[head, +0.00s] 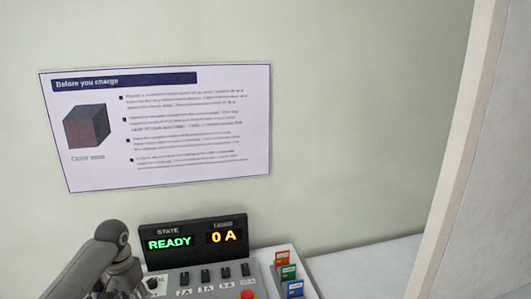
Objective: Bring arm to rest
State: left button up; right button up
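Part of my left arm, a grey link with a rounded joint (113,234), rises from the lower left edge. It bends down beside the left end of a control panel; I cannot tell whether it touches it. The fingers of my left gripper do not show; that arm runs out of the picture at the bottom. My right arm and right gripper are not in view.
The grey panel has a dark display (194,238) reading READY and 0 A, several switches, a black knob (152,283) and a red button (247,294). A white tray (312,290) holds red, green and blue cards. A sign (200,130) hangs behind. A partition (455,150) stands right.

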pick_arm(q)
jog(key=s+d+f+m+t+h, duration=0.1)
jog(key=s+d+f+m, duration=0.1)
jog(key=s+d+f, duration=1.25)
jog(key=s+r+n+t, duration=0.1)
jog(key=s+r, duration=0.2)
jog(key=s, duration=0.6)
jog(key=s+r+n+t, duration=0.2)
jog(key=s+r, duration=0.2)
jog(key=s, duration=0.6)
notch_tip(320, 180, down, 26)
jog(key=g+b, duration=0.2)
jog(key=s+a+f+g+b, duration=0.1)
jog(key=s+a+f+b, duration=0.1)
jog(key=s+f, duration=1.6)
notch_tip(320, 180, down, 2)
jog(key=shift+a+f+m+y, duration=0.25)
jog(key=shift+a+m+y, duration=0.15)
jog(key=shift+a, duration=0.15)
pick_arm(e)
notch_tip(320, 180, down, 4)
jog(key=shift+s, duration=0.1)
pick_arm(q)
jog(key=shift+w, duration=0.1)
